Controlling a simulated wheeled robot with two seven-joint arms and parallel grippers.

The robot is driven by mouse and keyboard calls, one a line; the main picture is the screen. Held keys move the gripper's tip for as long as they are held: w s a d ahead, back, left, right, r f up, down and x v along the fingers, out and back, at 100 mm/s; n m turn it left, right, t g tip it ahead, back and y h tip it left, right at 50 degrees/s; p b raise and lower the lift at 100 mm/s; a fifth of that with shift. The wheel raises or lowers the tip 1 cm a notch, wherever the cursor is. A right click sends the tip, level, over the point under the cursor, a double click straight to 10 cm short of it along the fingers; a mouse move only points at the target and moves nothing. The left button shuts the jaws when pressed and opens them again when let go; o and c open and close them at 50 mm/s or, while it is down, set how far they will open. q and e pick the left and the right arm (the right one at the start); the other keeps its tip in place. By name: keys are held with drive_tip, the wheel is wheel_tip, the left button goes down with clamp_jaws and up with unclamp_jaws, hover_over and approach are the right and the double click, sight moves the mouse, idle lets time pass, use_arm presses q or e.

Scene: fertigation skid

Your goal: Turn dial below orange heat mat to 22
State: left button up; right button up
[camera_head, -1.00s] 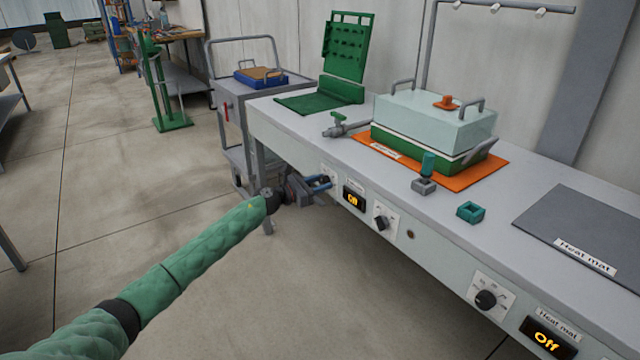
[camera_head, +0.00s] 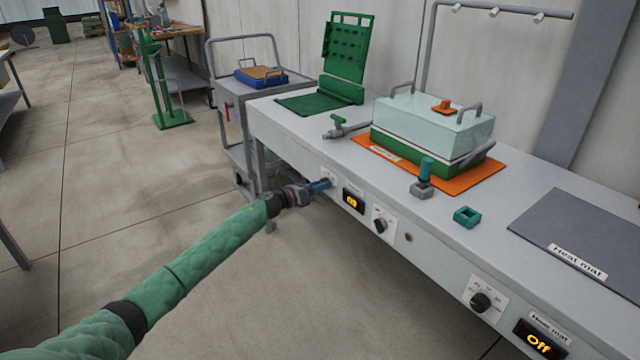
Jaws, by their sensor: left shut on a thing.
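The orange heat mat (camera_head: 488,183) lies on the bench under a green tray with a clear lid. On the bench front below its left side is a small lit display (camera_head: 353,201); its orange characters are too small to read surely. Left of the display is a dial plate (camera_head: 329,173), its knob hidden by my left gripper (camera_head: 322,186). The gripper is shut on the dial knob, its blue fingers pointing at the panel. My right gripper is not in view.
Farther right are a third dial (camera_head: 481,301) and a display reading Off (camera_head: 538,344), below a grey heat mat (camera_head: 590,228). A trolley (camera_head: 232,105) stands behind the bench's left end.

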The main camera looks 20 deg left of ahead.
use_arm(q)
drive_tip(key=shift+f+n+t+p, duration=0.1)
drive_tip(key=shift+n+t+p, duration=0.2)
drive_tip(key=shift+n+p, duration=4.3)
use_arm(e)
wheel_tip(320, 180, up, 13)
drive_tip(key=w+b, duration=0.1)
drive_tip(key=b, duration=0.1)
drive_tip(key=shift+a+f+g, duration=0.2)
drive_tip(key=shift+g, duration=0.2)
use_arm(q)
drive_tip(key=shift+n, duration=1.1)
drive_tip(key=o, duration=1)
drive_tip(key=shift+a, duration=0.1)
